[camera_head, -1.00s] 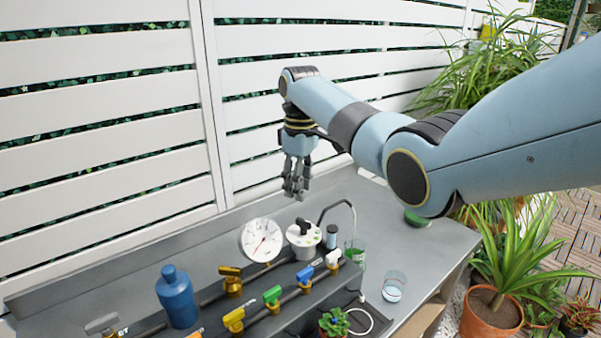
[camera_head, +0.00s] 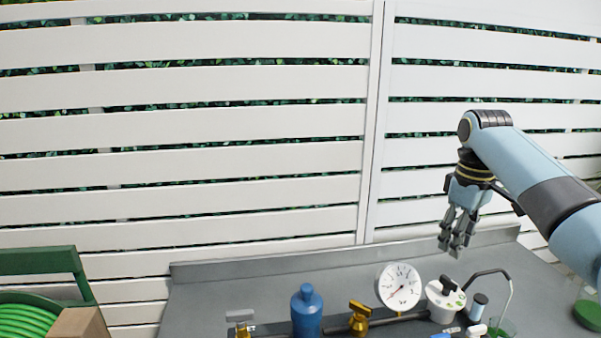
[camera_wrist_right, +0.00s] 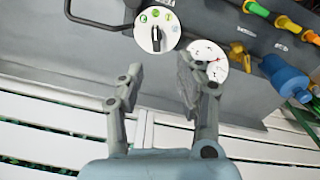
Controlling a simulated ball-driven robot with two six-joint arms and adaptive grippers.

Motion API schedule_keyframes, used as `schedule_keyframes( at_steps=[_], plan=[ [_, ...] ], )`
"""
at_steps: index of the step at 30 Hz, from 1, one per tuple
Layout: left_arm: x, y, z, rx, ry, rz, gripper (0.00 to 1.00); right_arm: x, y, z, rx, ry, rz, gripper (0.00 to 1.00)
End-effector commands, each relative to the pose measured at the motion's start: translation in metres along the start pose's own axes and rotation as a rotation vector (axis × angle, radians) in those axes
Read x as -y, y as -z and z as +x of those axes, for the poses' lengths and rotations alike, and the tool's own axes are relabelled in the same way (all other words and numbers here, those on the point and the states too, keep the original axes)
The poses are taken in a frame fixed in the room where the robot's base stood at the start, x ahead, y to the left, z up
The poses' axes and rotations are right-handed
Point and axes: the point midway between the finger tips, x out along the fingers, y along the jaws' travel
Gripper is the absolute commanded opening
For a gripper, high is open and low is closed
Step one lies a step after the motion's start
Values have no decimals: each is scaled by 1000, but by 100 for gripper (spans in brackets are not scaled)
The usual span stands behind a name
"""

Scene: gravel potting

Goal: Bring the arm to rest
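My right arm comes in from the right in the head view. Its gripper (camera_head: 456,240) hangs fingers-down above the bench, up and to the right of the round dial gauge (camera_head: 398,287). The right wrist view shows the two grey fingers of this gripper (camera_wrist_right: 158,82) apart with nothing between them. Beyond the fingertips there is a white round-topped unit (camera_wrist_right: 157,30) with a black handle, and the gauge (camera_wrist_right: 207,61) beside it. The gripper touches neither as far as I can see. My left gripper is in neither view.
The grey bench (camera_head: 240,293) carries a blue bottle (camera_head: 306,312), a yellow valve (camera_head: 359,318) and a bent metal pipe (camera_head: 508,285). A white slatted fence (camera_head: 180,130) stands behind. A green hose reel (camera_head: 30,318) and a brown box (camera_head: 78,324) are at lower left.

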Motion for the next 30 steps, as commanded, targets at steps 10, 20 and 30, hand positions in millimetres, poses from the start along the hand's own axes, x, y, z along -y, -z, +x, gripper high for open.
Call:
schedule_keyframes(
  at_steps=[10,20,30],
  plan=[
    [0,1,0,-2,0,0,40,104,-132,85,-104,-110,131,36],
    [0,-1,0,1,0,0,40,171,-224,66,-207,-131,240,36],
    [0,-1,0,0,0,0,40,209,-281,27,-273,-128,320,36]
  ],
)
